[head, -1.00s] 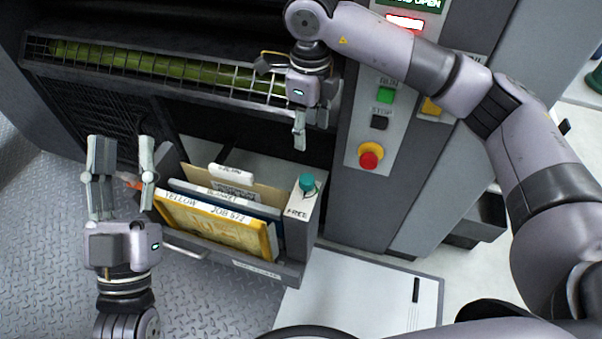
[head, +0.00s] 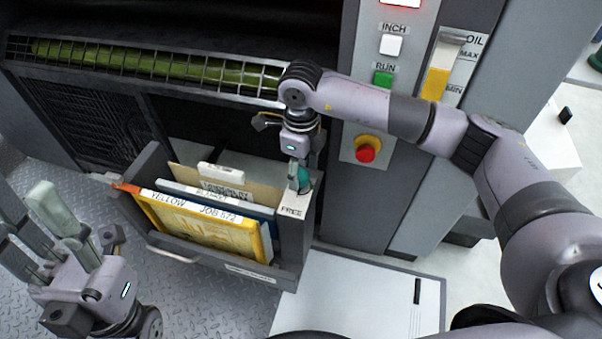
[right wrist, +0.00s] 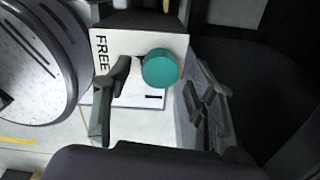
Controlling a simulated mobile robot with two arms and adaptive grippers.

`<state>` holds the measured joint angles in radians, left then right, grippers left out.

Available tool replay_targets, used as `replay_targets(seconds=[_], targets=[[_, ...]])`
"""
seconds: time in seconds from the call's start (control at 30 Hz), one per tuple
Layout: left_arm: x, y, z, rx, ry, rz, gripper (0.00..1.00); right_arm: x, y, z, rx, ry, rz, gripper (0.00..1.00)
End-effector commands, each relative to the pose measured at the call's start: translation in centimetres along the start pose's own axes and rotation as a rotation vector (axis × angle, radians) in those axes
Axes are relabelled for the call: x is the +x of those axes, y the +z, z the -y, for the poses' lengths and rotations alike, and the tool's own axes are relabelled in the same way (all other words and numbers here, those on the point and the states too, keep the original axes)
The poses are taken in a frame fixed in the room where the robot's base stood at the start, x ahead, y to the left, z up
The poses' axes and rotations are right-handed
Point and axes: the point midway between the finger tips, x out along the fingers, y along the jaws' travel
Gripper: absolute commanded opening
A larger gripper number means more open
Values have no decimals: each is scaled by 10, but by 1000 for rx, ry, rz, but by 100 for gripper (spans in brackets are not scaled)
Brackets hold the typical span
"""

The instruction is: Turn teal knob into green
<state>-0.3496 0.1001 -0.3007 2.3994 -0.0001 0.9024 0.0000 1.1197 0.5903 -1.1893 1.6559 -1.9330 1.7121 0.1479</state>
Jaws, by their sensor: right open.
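The teal knob (head: 304,181) stands on the light top plate (head: 292,211) at the right end of an open drawer. The plate reads FREE beside the knob; no green mark shows. My right gripper (head: 298,182) is open just above the knob, pointing down. In the right wrist view the round teal knob (right wrist: 160,67) appears between the two fingers of the right gripper (right wrist: 155,105), and I cannot tell whether either touches it. My left gripper (head: 38,222) is at the lower left, away from the drawer, its fingers apart and empty.
The drawer (head: 220,268) holds a yellow folder (head: 205,228) and other upright sheets close to the knob. A red stop button (head: 366,152) and a green RUN button (head: 383,79) sit on the panel at right. A mesh guard (head: 150,65) runs above.

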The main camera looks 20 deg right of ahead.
Motion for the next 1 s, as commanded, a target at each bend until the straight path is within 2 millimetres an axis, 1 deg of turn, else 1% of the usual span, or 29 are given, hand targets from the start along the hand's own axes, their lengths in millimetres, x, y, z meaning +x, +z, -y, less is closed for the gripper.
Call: replay_targets(seconds=[0.03, 0.1, 0.37, 1.0], targets=[[-2, 0, 0, 0, 0, 1, 40, 4, 0, 0, 0, 0, 0, 51], [-2, 1, 0, 0, 0, 1, 40, 6, 0, 0, 0, -1, 0, 51], [-2, 1, 0, 0, 0, 2, 40, 6, 0, 0, 0, -1, 1, 51], [-2, 1, 0, 0, 0, 3, 40, 6, 0, 0, 1, -1, 1, 9]])
